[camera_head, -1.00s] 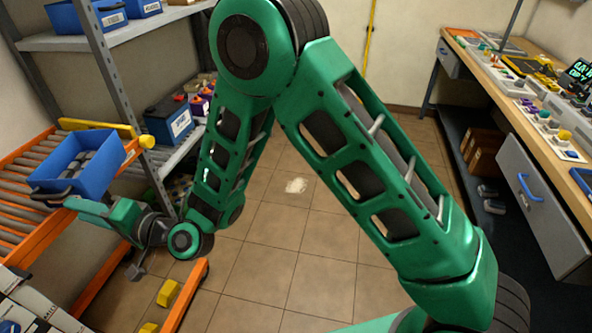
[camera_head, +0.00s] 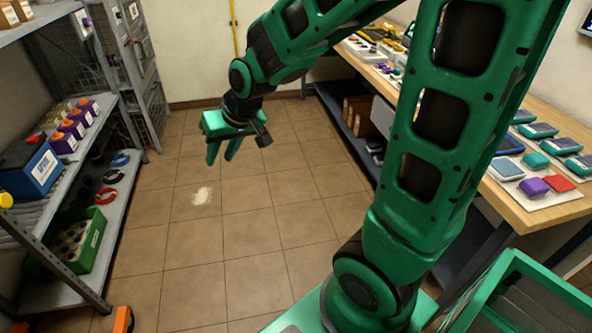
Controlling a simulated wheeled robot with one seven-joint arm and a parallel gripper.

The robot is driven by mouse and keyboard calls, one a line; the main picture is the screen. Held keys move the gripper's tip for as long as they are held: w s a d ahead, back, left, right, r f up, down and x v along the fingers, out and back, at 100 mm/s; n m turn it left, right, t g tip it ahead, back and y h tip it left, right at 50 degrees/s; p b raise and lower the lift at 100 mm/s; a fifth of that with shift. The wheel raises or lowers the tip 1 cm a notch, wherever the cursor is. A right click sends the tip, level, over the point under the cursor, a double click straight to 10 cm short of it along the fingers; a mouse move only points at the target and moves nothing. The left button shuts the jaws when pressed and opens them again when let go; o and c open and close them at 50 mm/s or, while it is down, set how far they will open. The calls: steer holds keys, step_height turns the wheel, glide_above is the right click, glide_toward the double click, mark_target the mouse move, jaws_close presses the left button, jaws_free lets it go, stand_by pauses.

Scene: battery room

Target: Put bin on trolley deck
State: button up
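The blue bin that stood on the orange roller rack is not in view now. A green bin (camera_head: 88,238) with several round things in it stands on the lower shelf at the left. My gripper (camera_head: 223,158) hangs over the open floor, its two green fingers pointing down with a gap between them and nothing held. No trolley deck can be made out for sure. A green open frame (camera_head: 500,275) shows at the lower right, and I cannot tell what it belongs to.
Metal shelving (camera_head: 125,190) at the left bears a blue battery box (camera_head: 30,172) and several purple-and-orange items. A wooden workbench (camera_head: 520,222) with devices runs along the right. An orange piece (camera_head: 123,320) shows at the bottom left. The tiled floor (camera_head: 240,232) between is clear except for a white patch.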

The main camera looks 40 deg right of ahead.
steer(key=s+d+r+m+g+h, duration=0.1)
steer(key=s+d+m+g, duration=0.3)
steer(key=s+d, duration=1.2)
steer(key=s+h, duration=0.1)
steer(key=s, duration=0.2)
steer(key=shift+s+d+r+h, duration=0.15)
steer(key=shift+s+r+h, duration=0.1)
steer(key=shift+r+h, duration=0.1)
steer(key=shift+m+g, duration=0.7)
steer(key=shift+m, duration=0.2)
steer(key=s, duration=0.2)
steer(key=s+d, duration=0.1)
steer(key=s, duration=0.4)
steer(key=shift+s+d+r, duration=0.1)
steer(key=shift+d+r, duration=0.15)
steer(key=shift+d, duration=0.05)
steer(key=c, duration=0.5)
steer(key=shift+s, duration=0.15)
jaws_close()
